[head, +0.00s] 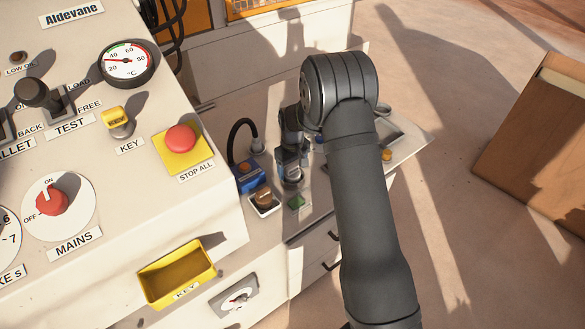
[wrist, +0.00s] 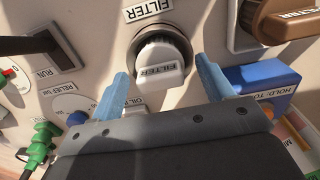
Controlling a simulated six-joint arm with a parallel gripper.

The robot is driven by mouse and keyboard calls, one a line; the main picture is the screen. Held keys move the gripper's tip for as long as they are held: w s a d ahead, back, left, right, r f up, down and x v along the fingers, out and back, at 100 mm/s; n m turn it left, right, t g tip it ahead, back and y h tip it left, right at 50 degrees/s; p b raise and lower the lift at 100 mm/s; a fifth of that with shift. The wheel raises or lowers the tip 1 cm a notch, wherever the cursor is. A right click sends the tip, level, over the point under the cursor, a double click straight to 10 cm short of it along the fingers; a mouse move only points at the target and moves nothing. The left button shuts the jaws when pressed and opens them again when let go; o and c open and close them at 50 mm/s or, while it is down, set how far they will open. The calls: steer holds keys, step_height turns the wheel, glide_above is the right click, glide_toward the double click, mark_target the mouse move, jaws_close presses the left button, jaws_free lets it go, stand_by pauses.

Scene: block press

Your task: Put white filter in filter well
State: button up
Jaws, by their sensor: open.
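The white filter (wrist: 158,76), with a FILTER label on its handle, shows in the wrist view. It appears to sit in the round dark-rimmed filter well (wrist: 184,43), below a FILTER plate; how deep it sits I cannot tell. My gripper (wrist: 161,69) is open, with one blue finger on each side of the filter handle. In the head view my gripper (head: 291,178) points down at the low bench, and my arm and gripper hide the white filter there.
A brown filter (wrist: 285,18) stands close at right; it also shows in a pale tray (head: 264,208) in the head view. A blue HOLD box (wrist: 262,80) is at right. A green fitting (wrist: 42,143) and a RELIEF plate are at left.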

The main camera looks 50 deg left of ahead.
mark_target(292, 166)
step_height(292, 166, up, 12)
stand_by(0.3)
steer(key=shift+f, duration=0.2)
step_height(292, 166, down, 13)
steer(key=shift+r, duration=2.5)
